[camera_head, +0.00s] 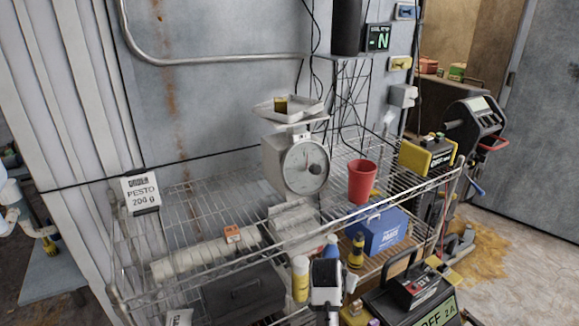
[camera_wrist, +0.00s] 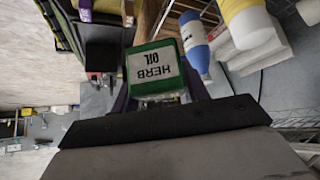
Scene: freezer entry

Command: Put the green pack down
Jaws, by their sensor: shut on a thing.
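The green pack (camera_wrist: 154,68) fills the middle of the wrist view, with a white label reading HERB OIL that appears upside down. My gripper (camera_wrist: 158,92) is shut on it, with dark fingers at its sides. In the head view a black and white part (camera_head: 325,283) at the lower middle looks like the end of my arm; I cannot make out the green pack there. What lies directly under the pack is hidden.
A wire rack (camera_head: 200,208) carries a dial scale (camera_head: 304,167), a red cup (camera_head: 362,182) and a blue box (camera_head: 377,230). A yellow bottle (camera_head: 300,279) and a blue bottle (camera_wrist: 195,47) stand close by.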

